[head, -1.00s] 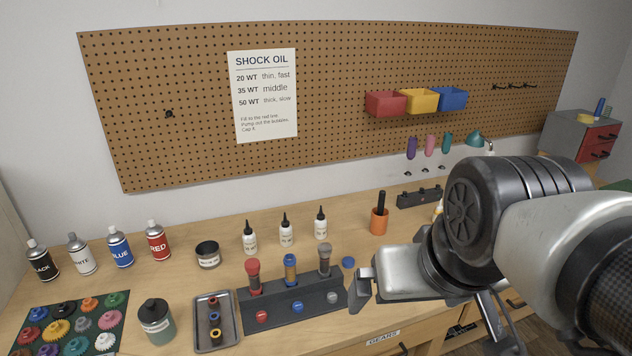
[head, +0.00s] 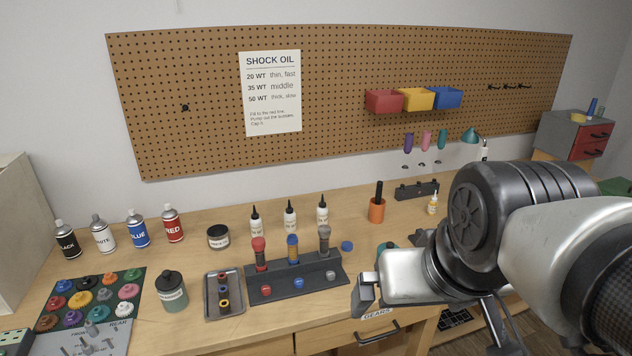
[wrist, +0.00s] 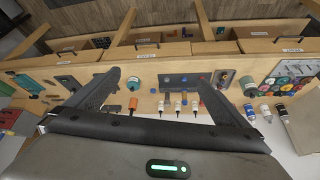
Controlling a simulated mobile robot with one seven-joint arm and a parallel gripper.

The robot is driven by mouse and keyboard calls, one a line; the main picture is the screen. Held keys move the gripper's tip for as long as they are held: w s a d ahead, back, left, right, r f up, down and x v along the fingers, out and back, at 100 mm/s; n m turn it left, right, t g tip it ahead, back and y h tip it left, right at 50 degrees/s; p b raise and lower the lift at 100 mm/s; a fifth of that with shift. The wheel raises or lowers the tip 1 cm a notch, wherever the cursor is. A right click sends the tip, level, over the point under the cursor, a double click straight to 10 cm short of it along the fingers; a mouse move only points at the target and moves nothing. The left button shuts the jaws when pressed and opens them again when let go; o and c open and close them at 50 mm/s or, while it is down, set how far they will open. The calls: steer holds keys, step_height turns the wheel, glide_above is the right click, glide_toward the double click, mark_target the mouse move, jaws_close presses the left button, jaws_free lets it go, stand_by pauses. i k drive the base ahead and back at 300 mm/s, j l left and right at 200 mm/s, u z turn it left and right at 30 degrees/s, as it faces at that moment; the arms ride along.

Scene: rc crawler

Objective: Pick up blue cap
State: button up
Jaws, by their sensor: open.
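A blue cap (head: 297,283) sits at the front of the dark shock stand (head: 324,270), between a red cap and a grey cap. Another small blue round piece (head: 347,246) lies on the bench behind the stand's right end. Both look like caps; I cannot tell which one is meant. The wrist view shows small blue spots on the stand (wrist: 183,79) and beside it (wrist: 161,90). My gripper (head: 364,290) is right of the stand in the head view, apart from both. In the wrist view its fingers (wrist: 158,82) are spread wide with nothing between them.
Shocks with red, blue and grey tops stand in the stand. Spray cans (head: 138,228) and gears (head: 98,293) are further left.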

mark_target(346, 246)
steer(key=i+l+u, duration=0.25)
steer(key=l, duration=0.2)
steer(key=i+l+u, duration=0.25)
steer(key=i+l, duration=0.1)
steer(key=l, duration=0.1)
